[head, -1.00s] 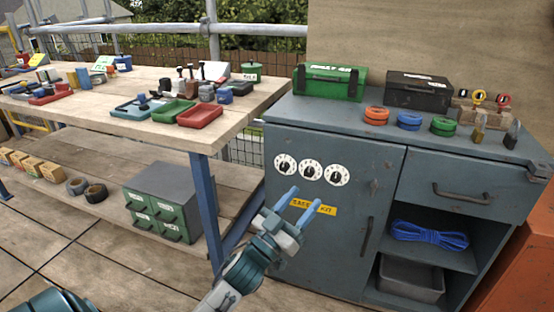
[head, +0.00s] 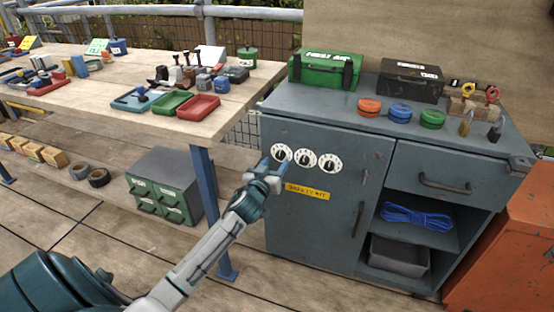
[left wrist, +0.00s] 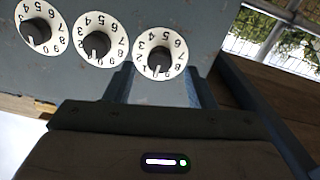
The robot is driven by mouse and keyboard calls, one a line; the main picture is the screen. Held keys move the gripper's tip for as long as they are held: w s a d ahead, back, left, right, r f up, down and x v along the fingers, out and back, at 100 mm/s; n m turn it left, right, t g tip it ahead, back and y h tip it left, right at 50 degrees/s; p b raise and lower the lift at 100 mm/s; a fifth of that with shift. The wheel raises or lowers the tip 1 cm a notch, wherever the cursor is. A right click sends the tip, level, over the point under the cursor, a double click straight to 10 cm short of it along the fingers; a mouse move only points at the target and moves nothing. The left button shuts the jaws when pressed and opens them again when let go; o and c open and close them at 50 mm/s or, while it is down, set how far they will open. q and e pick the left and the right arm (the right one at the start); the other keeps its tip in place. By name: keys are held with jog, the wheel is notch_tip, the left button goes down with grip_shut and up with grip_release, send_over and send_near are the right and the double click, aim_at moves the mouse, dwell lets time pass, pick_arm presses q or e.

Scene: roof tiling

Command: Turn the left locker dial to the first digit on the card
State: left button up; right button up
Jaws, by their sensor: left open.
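Three white number dials with black knobs sit in a row on the grey-blue locker door (head: 318,222). The left dial (head: 281,153) has my left gripper (head: 268,166) at its lower left. In the left wrist view the picture is turned over, and this dial (left wrist: 160,58) is the rightmost, just beyond and between the two open fingers (left wrist: 160,85). I cannot tell whether they touch the knob. The middle dial (head: 305,158) and right dial (head: 330,163) stand clear. I cannot make out a digit card for certain. My right gripper is out of view.
A yellow label (head: 307,191) is below the dials and a door handle (head: 361,219) to their right. A green first aid box (head: 325,70) and black case (head: 411,82) stand on the locker. A wooden workbench (head: 262,75) with trays and tools is at left.

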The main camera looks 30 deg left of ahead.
aim_at(281, 155)
pick_arm(q)
jog(key=shift+x, duration=1.25)
jog(key=c, duration=1)
